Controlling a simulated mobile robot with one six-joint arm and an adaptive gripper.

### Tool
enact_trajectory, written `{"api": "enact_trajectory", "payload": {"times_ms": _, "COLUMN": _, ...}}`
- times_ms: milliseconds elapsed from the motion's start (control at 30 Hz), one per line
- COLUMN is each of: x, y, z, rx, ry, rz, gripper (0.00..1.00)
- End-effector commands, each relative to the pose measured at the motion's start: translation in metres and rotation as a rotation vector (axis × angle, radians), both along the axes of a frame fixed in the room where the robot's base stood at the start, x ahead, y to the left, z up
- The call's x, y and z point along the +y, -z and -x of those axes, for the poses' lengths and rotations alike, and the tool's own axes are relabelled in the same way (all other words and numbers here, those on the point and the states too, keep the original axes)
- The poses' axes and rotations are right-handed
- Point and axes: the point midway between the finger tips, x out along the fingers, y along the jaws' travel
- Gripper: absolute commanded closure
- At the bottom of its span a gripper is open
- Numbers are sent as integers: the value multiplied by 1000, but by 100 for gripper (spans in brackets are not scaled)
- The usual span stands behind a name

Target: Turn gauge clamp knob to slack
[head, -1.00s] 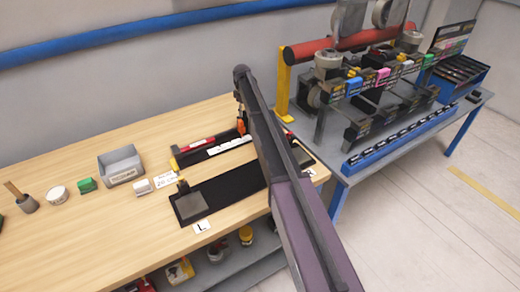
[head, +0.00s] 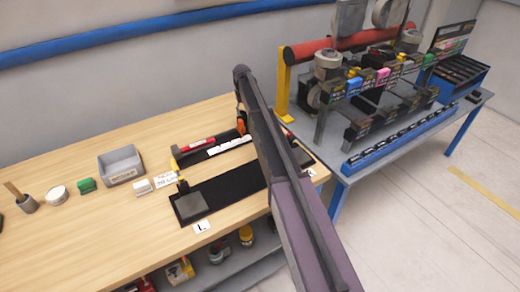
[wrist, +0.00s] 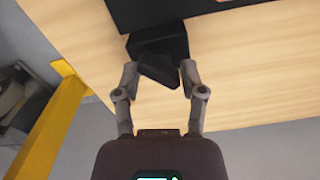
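In the wrist view, a black block (wrist: 160,46) with a dark, tilted knob-like part (wrist: 160,70) sits at the edge of the wooden table. I take this part for the clamp knob; its slack marking is not readable. My gripper (wrist: 160,75) is open, with one finger on each side of the dark part. A gap shows on the left; on the right I cannot tell whether the finger touches. In the head view my arm hides the gripper and the knob. A black fixture (head: 232,186) with a grey pad lies on the table there.
The wooden table (head: 80,165) holds a grey bin (head: 121,165), a red-handled tool (head: 196,146) and small items. A yellow post (head: 283,92) and a blue-legged bench (head: 350,170) with a crowded rack stand at right. The yellow post also shows in the wrist view (wrist: 52,125).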

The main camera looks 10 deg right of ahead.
Motion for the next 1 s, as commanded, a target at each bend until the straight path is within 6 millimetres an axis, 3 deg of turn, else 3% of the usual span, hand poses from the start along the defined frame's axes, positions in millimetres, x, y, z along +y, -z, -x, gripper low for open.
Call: {"api": "enact_trajectory", "payload": {"times_ms": 1000, "x": 0, "y": 0, "z": -1, "rx": -1, "ry": 665, "rz": 0, "gripper": 49}}
